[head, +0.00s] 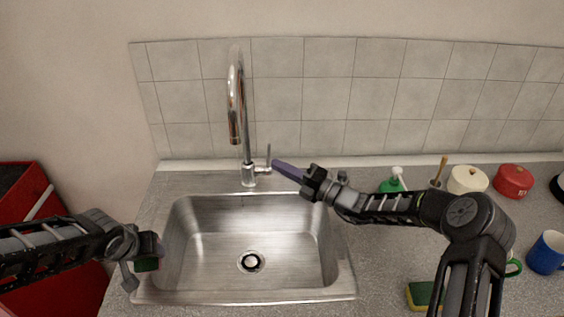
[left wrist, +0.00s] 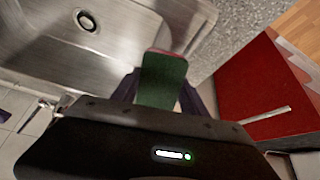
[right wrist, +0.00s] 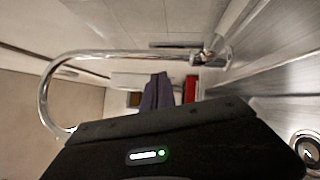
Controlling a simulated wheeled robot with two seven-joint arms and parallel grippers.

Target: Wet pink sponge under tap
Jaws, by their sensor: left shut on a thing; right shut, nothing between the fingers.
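The sponge (head: 146,265) has a green face and a thin pink edge, and is partly hidden by my left gripper (head: 143,250). The left gripper is shut on it at the sink's left rim. In the left wrist view the sponge (left wrist: 163,82) stands between the fingers, near the basin edge. The chrome tap (head: 237,100) rises behind the sink (head: 190,245), its spout over the basin; no water stream shows. Its upright lever (head: 268,157) is on the right side. My right gripper (head: 276,165) is shut and empty, its fingertips close by the lever; I cannot tell whether they touch.
A yellow and green sponge (head: 424,296) lies on the counter right of the sink. A green soap bottle (head: 392,183), a cream pot (head: 467,181), a red pot (head: 513,181) and a blue mug (head: 547,253) stand farther right. A red cabinet (head: 30,200) is at left. The basin is empty.

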